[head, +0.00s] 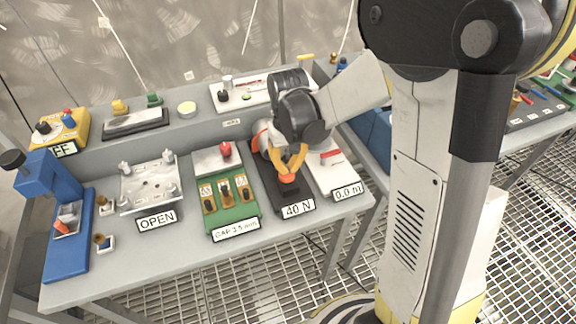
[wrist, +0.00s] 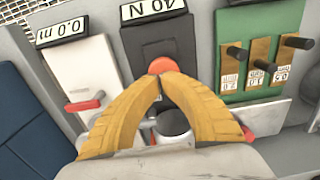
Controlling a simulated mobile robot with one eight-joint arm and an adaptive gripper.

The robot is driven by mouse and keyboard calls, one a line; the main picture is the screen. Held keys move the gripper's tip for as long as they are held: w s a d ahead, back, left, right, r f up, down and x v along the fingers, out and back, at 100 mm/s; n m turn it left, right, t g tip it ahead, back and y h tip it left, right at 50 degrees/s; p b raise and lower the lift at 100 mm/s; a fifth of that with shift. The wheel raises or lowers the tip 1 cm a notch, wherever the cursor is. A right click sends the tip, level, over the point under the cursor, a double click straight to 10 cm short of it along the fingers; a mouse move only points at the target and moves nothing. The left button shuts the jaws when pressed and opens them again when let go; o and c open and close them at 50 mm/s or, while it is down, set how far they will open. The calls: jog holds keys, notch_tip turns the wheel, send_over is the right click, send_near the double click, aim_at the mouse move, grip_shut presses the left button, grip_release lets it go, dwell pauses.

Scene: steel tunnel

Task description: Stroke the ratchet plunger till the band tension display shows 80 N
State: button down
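The band tension unit is a dark block (head: 265,184) with a display (head: 298,208) reading 40 N. The display also shows upside down in the wrist view (wrist: 153,9). Its plunger has a round red-orange knob (head: 288,179), seen in the wrist view (wrist: 162,65) just beyond my fingertips. My gripper (head: 289,170) has yellow fingers over this knob. In the wrist view my gripper (wrist: 160,78) has its fingertips together, right at the knob's near edge, seemingly touching it. The knob does not look clasped between them. My fingers hide part of the unit behind the knob.
A white unit (head: 333,172) reading 0.0 m, with a red lever, stands close on the right. A green unit (head: 232,212) with several small levers and a red knob (head: 225,149) stands on the left. A plate marked OPEN (head: 150,185) lies farther left on the grey bench.

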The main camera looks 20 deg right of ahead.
notch_tip(320, 180, up, 14)
jog(key=p, duration=0.7)
dwell(1.4)
notch_tip(320, 180, down, 11)
jog(key=b, duration=0.2)
jog(key=shift+f+b, duration=0.15)
jog(key=shift+b, duration=0.15)
dwell(0.7)
